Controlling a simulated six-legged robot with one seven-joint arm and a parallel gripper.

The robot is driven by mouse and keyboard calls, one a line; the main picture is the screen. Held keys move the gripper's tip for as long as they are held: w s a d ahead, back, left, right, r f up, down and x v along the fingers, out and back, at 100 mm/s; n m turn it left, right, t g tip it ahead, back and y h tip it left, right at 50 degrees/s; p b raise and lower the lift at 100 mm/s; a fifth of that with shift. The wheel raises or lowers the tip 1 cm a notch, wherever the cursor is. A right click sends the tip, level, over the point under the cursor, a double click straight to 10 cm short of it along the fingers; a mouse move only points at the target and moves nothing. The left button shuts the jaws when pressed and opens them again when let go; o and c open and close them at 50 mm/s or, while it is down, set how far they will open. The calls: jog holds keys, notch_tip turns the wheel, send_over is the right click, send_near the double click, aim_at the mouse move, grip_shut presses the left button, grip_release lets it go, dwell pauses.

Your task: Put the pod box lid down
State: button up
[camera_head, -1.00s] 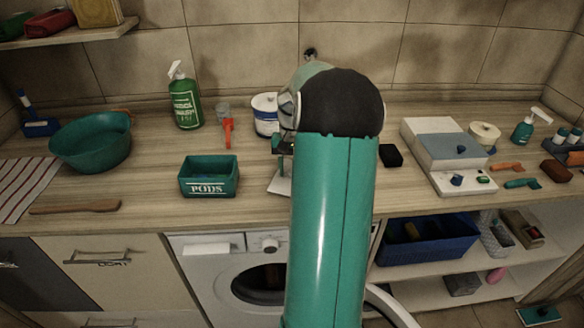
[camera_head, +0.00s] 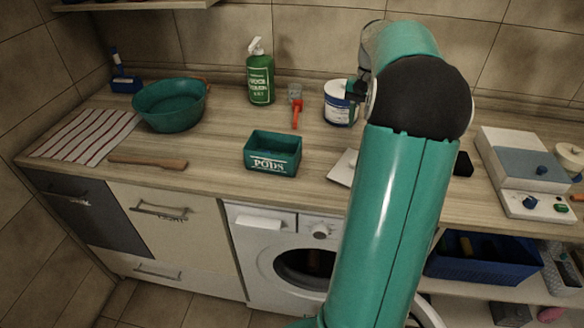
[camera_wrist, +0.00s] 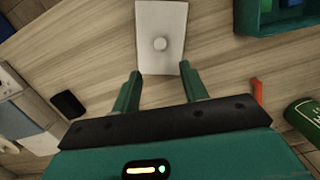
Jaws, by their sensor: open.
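The pod box lid (camera_wrist: 152,22), a pale flat plate with a round knob, lies on the wooden counter. In the head view the lid (camera_head: 342,168) shows just right of the pod box, partly hidden behind my arm. The green pod box (camera_head: 273,153), labelled PODS, stands open on the counter, and its corner (camera_wrist: 262,24) shows at the top right of the wrist view. My gripper (camera_wrist: 160,70) is open and empty, its two fingers apart. It is above the counter, clear of the lid's knob. In the head view my arm mostly hides it.
A black block (camera_head: 463,164) and a grey-white appliance (camera_head: 522,172) are to the right.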

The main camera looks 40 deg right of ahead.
jog(key=w+a+r+n+t+h, duration=0.1)
jog(key=a+r+n, duration=0.2)
jog(key=a, duration=0.8)
jog(key=w+a+r+n+t+h, duration=0.1)
jog(key=w+a+r+n, duration=0.15)
jog(key=a, duration=0.95)
jog(key=s+a+f+n+t, duration=0.1)
jog(key=s+a+n+t, duration=0.1)
jog(key=s+a, duration=0.4)
jog(key=s+a+f+n+t, duration=0.2)
jog(key=s+a, duration=0.4)
jog(key=a, duration=0.7)
jog(key=shift+a+f+n+y, duration=0.25)
jog(key=shift+a+n+y, duration=0.15)
jog(key=shift+n, duration=0.45)
